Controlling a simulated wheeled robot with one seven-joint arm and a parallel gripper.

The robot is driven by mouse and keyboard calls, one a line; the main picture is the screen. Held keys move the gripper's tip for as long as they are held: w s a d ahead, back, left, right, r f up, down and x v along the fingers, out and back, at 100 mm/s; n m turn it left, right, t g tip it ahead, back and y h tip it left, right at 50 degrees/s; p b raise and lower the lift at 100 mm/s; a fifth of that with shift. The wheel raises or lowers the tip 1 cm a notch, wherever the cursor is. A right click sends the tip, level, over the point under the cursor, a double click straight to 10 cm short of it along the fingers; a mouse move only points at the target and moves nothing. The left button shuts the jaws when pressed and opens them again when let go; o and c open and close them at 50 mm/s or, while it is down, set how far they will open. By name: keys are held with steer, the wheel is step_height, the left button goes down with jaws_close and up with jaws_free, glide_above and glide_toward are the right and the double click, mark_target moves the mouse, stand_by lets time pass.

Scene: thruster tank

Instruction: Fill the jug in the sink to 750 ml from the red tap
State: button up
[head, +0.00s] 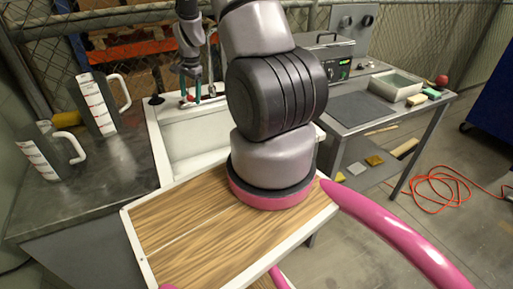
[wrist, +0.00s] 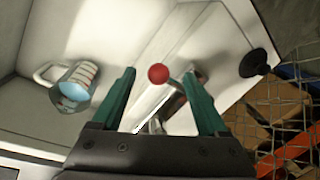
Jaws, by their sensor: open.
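The red knob (wrist: 158,73) of the tap shows between the fingertips of my gripper (wrist: 160,76) in the wrist view. The teal fingers are spread, with a gap on each side of the knob. The metal tap (wrist: 172,99) lies behind it. A clear jug (wrist: 76,88) with a white handle and scale marks is in the white sink, left of my fingers. Pale blue, apparently water, shows inside it; I cannot read the level. In the head view my gripper (head: 190,86) is above the sink (head: 155,132) by the red knob (head: 188,99); the sink jug is not visible there.
Two marked jugs (head: 97,106) (head: 42,153) stand on the dark counter left of the sink. A black round fitting (wrist: 258,62) is right of the tap. A wire fence (head: 50,55) runs behind. A metal table (head: 360,112) with trays and a device stands right.

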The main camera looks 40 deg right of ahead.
step_height(320, 180, up, 17)
steer(key=s, duration=0.2)
steer(key=shift+d+f, duration=0.2)
steer(key=shift+d, duration=0.2)
stand_by(0.6)
steer(key=s+a+r+n+t+y, duration=0.15)
steer(key=s+a+r+n, duration=0.35)
steer(key=s+r, duration=0.8)
steer(key=s+a+r+n+t, duration=0.2)
steer(key=s+r, duration=0.1)
steer(key=s, duration=0.3)
steer(key=s+a+r+n+t, duration=0.1)
steer(key=s+a+r+n, duration=0.1)
steer(key=s, duration=0.5)
step_height(320, 180, up, 2)
steer(key=shift+a+t, duration=0.35)
steer(key=shift+a, duration=0.5)
